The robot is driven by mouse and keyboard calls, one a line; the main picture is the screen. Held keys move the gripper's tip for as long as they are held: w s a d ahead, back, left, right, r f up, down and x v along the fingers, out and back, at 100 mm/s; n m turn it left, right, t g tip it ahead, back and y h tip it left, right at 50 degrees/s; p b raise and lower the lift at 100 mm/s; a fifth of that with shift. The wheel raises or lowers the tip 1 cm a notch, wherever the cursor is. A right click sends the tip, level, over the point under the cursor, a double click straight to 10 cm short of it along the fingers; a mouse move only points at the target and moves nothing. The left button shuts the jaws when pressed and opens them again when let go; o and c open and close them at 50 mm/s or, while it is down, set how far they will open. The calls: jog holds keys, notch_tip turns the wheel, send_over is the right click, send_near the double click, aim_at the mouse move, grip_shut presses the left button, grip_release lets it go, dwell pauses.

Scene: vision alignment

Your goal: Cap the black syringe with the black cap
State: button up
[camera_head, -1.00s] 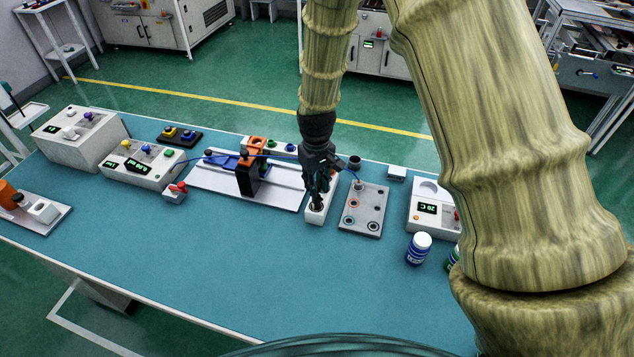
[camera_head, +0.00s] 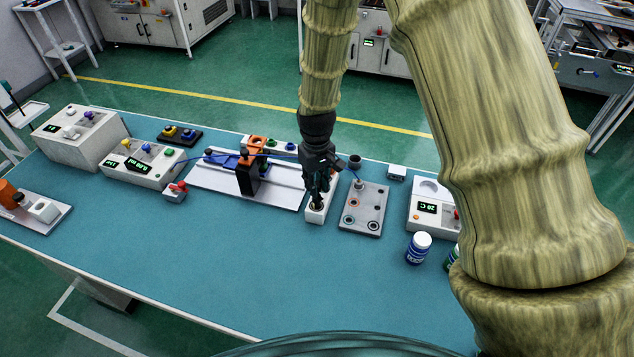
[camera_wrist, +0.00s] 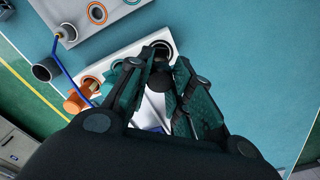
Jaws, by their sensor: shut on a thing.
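My gripper (camera_head: 317,197) points down over the near end of a narrow white rack (camera_head: 309,216) on the bench. In the wrist view my gripper (camera_wrist: 160,72) has its fingers closed around a small black piece (camera_wrist: 159,63). I cannot tell whether this is the black cap or part of the black syringe. It is next to the dark-rimmed hole at the end of the white rack (camera_wrist: 118,50); the fingers hide its lower part, so contact is unclear. A teal-rimmed hole and an orange part (camera_wrist: 78,101) are farther along the rack.
A grey plate with ringed holes (camera_head: 350,222) stands right of the rack, with a dark pot (camera_head: 355,161) behind. A white rail fixture (camera_head: 215,183) with an orange-and-black block is close left. A blue-labelled jar (camera_head: 418,247) stands right. The bench front (camera_head: 240,265) is clear.

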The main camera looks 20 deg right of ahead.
jog(key=shift+f+b, duration=0.35)
jog(key=shift+f, duration=1.05)
dwell(1.5)
jog(key=o, duration=1.2)
jog(key=shift+r, duration=0.1)
jog(key=shift+r+p, duration=2.55)
jog(key=shift+r, duration=0.9)
